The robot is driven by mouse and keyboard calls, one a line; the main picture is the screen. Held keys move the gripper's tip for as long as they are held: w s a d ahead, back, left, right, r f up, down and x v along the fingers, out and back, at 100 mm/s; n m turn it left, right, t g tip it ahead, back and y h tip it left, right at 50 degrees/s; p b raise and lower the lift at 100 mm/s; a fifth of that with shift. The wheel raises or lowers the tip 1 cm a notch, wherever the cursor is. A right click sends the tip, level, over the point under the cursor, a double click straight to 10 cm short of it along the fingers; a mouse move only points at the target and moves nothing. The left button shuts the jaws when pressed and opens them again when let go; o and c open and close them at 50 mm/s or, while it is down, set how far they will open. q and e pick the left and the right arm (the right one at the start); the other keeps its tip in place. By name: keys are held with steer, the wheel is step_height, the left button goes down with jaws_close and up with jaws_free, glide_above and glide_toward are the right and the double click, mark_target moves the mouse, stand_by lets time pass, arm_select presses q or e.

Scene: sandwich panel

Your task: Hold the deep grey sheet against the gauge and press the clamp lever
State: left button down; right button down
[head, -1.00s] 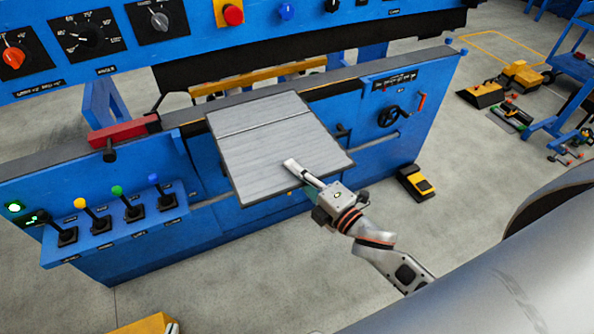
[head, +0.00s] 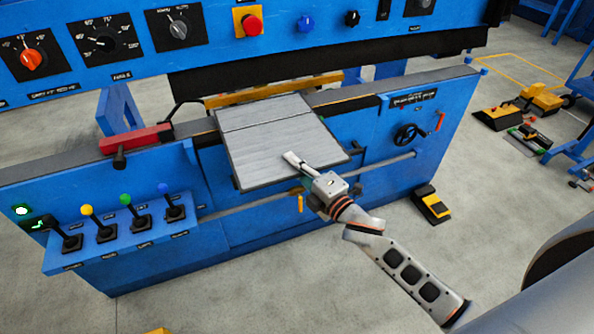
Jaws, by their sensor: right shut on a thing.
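The deep grey sheet (head: 262,150) lies flat and tilted in view on the blue machine, its far edge close in front of a yellow bar (head: 272,88) that looks like the gauge. I cannot tell whether they touch. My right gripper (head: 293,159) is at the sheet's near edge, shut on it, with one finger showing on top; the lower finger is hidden. Levers with yellow (head: 87,210), green (head: 125,198) and blue (head: 163,187) knobs stand at the left; their labels are too small to read, so I cannot tell the clamp lever. My left gripper is not in view.
A red block (head: 135,138) sits left of the sheet. A handwheel (head: 409,135) is on the machine's right front. A yellow-black foot pedal (head: 432,205) stands on the floor. The control panel (head: 140,72) overhangs the back. The floor in front is mostly clear.

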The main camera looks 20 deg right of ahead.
steer(key=w+b, duration=0.1)
steer(key=w, duration=0.1)
steer(key=w+f+b, duration=0.1)
steer(key=w, duration=0.2)
steer(key=shift+a, duration=0.1)
steer(key=shift+w+f+b, duration=0.35)
steer(key=shift+f+b, duration=0.1)
steer(key=shift+f, duration=0.15)
stand_by(0.3)
